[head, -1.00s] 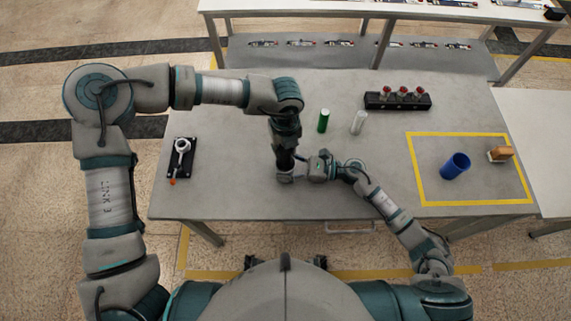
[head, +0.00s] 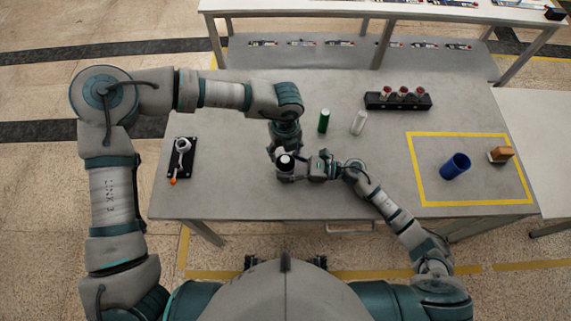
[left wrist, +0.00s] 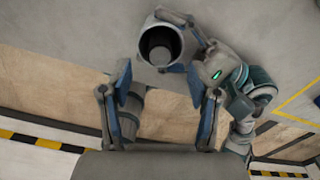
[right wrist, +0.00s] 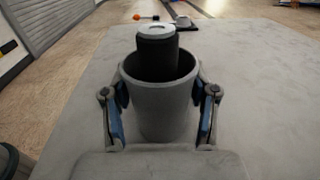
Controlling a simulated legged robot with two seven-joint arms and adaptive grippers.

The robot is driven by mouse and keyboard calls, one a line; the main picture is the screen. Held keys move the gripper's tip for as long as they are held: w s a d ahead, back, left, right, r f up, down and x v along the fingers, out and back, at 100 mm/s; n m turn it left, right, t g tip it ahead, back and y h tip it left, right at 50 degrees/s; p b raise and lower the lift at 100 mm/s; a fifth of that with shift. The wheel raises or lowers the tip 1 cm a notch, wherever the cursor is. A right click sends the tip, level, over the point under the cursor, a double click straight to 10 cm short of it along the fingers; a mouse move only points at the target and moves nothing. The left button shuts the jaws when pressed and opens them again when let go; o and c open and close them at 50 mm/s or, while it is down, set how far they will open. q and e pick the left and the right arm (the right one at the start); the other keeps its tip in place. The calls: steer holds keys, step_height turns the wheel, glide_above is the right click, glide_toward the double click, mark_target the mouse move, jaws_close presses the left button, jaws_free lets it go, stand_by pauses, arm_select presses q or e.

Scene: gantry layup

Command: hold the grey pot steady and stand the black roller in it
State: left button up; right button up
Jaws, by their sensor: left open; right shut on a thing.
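In the head view the roller (head: 286,162) shows above the pot (head: 285,178). My left gripper (left wrist: 158,82) is open and empty, just behind the pot in the head view and apart from the roller.
A green cylinder (head: 324,121) and a white cylinder (head: 358,123) stand behind to the right. A black rack with red-topped pieces (head: 398,101) is farther back. A black fixture (head: 181,159) lies left.

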arm_select(q)
step_height(320, 180, up, 12)
stand_by(0.4)
steer(key=shift+f, duration=0.1)
arm_select(e)
steer(key=o, duration=1.2)
steer(key=d, duration=0.8)
steer(key=s+d, duration=0.1)
steer(key=d, duration=0.3)
steer(key=shift+f, duration=0.1)
